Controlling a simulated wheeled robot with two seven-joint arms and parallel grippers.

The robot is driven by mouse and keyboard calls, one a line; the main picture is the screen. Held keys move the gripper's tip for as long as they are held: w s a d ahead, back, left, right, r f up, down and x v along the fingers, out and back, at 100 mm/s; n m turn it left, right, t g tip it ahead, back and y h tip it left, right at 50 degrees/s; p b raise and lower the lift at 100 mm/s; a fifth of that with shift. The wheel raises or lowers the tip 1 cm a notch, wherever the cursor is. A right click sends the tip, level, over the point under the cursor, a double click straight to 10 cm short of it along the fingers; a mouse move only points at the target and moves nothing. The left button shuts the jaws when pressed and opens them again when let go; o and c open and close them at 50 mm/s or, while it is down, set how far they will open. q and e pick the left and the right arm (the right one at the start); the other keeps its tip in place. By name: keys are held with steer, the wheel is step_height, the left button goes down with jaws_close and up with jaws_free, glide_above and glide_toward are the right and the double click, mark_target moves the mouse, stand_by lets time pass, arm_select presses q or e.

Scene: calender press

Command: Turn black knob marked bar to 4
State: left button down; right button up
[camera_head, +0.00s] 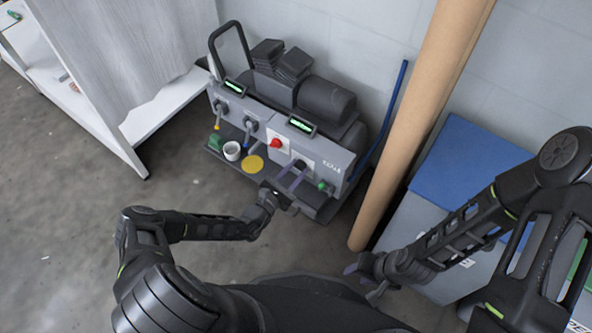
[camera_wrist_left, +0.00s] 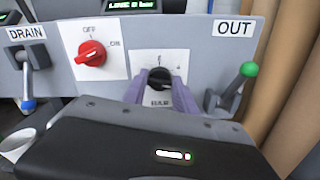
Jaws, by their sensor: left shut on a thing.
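The black knob (camera_wrist_left: 159,78) sits on a white plate (camera_wrist_left: 146,62) marked BAR on the grey machine front; a 4 shows at the plate's right side. The knob also shows in the head view (camera_head: 300,164). My left gripper (camera_wrist_left: 160,90) has its purple fingers on either side of the knob and is shut on it; it also shows in the head view (camera_head: 293,173). The knob's exact pointing direction is too small to read. My right gripper (camera_head: 364,279) is apart from the machine, lower right, with its fingers apart and seemingly empty.
A red OFF/ON switch (camera_wrist_left: 92,53) is left of the knob. A green-tipped OUT lever (camera_wrist_left: 249,70) is to the right, a blue-tipped DRAIN lever (camera_wrist_left: 28,103) to the left. A white cup (camera_head: 232,151) and yellow disc (camera_head: 253,164) rest on the ledge. A brown roll (camera_head: 425,115) stands right.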

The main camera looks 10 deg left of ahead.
arm_select(q)
steer(key=n, duration=0.4)
steer(key=shift+n, duration=0.3)
steer(key=shift+a+n+b, duration=0.1)
steer(key=shift+n+b, duration=0.35)
steer(key=shift+n, duration=1.55)
steer(key=c, duration=1)
jaws_free()
